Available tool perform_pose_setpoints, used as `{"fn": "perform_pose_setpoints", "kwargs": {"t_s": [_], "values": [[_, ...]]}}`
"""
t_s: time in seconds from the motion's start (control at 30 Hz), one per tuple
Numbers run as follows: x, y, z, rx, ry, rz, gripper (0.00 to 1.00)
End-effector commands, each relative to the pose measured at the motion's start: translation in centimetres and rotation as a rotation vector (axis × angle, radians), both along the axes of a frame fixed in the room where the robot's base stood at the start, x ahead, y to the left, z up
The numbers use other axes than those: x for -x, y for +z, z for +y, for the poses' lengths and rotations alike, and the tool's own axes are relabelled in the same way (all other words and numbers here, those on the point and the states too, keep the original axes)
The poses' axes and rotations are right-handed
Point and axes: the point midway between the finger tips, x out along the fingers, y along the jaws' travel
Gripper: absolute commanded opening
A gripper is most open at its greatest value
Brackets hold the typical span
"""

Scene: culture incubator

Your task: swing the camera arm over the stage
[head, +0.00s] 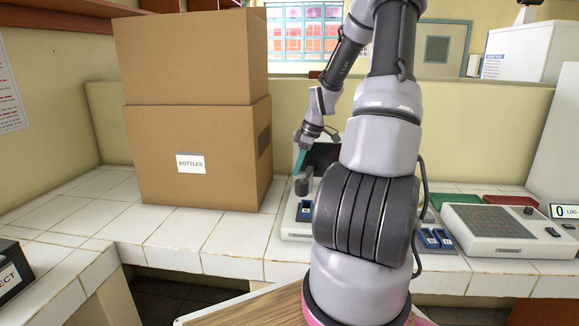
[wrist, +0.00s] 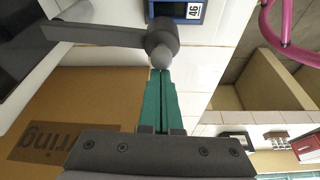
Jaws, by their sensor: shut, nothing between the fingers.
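The camera arm (wrist: 100,35) is a dark grey bar ending in a round grey head, in the wrist view. Its head (head: 303,187) shows as a dark cylinder in the head view, above the white instrument (head: 292,229). A blue block labelled 46 (wrist: 180,9) lies just past the head in the wrist view; a blue block (head: 305,211) also shows in the head view. I cannot make out the stage surface clearly. My gripper (wrist: 161,72) is shut and empty, its teal fingertips right at the head's rounded end; I cannot tell if they touch. It also shows in the head view (head: 300,163).
Two stacked cardboard boxes (head: 198,150) stand left of the instrument. A dark screen (head: 323,157) stands behind it, partly hidden by my arm. More blue blocks (head: 436,239) and a white device (head: 500,232) are at right. The tiled counter (head: 190,237) is clear in front of the boxes.

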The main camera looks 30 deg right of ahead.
Motion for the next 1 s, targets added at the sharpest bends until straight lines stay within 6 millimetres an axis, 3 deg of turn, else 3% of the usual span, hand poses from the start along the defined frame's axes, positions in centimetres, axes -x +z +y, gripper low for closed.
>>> {"fn": "perform_pose_setpoints", "kwargs": {"t_s": [0.33,1.0], "values": [[1.3,0.0,-1.4,0.001,0.012,0.001,0.0],[1.4,0.2,-1.7,0.003,0.008,0.001,0.0]]}}
